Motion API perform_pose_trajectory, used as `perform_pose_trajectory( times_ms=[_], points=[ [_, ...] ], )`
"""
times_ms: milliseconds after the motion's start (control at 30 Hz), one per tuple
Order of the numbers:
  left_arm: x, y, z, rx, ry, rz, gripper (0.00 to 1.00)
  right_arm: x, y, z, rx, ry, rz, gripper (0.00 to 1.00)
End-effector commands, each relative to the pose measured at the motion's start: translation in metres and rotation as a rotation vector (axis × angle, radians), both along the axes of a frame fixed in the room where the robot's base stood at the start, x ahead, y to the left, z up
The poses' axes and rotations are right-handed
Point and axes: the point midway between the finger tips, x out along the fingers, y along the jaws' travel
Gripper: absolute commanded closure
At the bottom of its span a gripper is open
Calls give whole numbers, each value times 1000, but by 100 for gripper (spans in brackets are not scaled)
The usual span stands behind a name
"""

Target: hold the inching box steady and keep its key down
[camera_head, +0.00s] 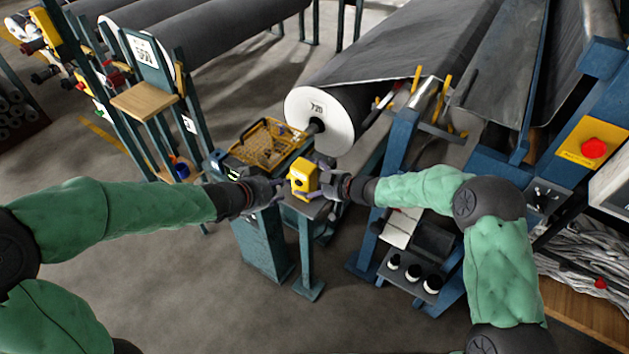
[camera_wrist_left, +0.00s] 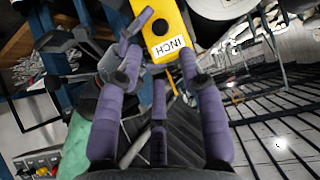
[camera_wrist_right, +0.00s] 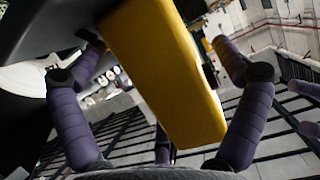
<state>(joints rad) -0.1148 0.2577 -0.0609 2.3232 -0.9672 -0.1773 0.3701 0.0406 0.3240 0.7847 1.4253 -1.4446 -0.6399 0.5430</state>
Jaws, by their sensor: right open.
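The yellow inching box (camera_head: 303,177) stands between my two grippers above a small stand, with dark round spots on its face. In the left wrist view the box (camera_wrist_left: 165,22) shows a white INCH label and a round dark key (camera_wrist_left: 160,27), with no fingertip over it.
A yellow wire basket (camera_head: 267,143) sits behind the box, left of a large grey roll (camera_head: 322,118). A red stop button (camera_head: 593,148) on a yellow panel is at the right.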

Motion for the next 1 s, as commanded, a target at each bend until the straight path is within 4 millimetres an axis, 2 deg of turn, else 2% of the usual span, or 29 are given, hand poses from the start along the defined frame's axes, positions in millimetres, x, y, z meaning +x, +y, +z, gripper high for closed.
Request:
perform_pose_trajectory(
  times_ms=[167, 200, 400, 467, 500, 633, 667, 1000],
  points=[
    [0, 0, 0, 0, 0, 0, 61, 0, 0, 0, 0, 0, 0, 3],
    [0, 0, 0, 0, 0, 0, 61, 0, 0, 0, 0, 0, 0, 5],
    [0, 0, 0, 0, 0, 0, 61, 0, 0, 0, 0, 0, 0, 62],
    [0, 0, 0, 0, 0, 0, 61, 0, 0, 0, 0, 0, 0, 77],
    [0, 0, 0, 0, 0, 0, 61, 0, 0, 0, 0, 0, 0, 77],
    [0, 0, 0, 0, 0, 0, 98, 0, 0, 0, 0, 0, 0, 77],
    [0, 0, 0, 0, 0, 0, 100, 0, 0, 0, 0, 0, 0, 77],
    [0, 0, 0, 0, 0, 0, 100, 0, 0, 0, -1, 1, 0, 77]
  ],
)
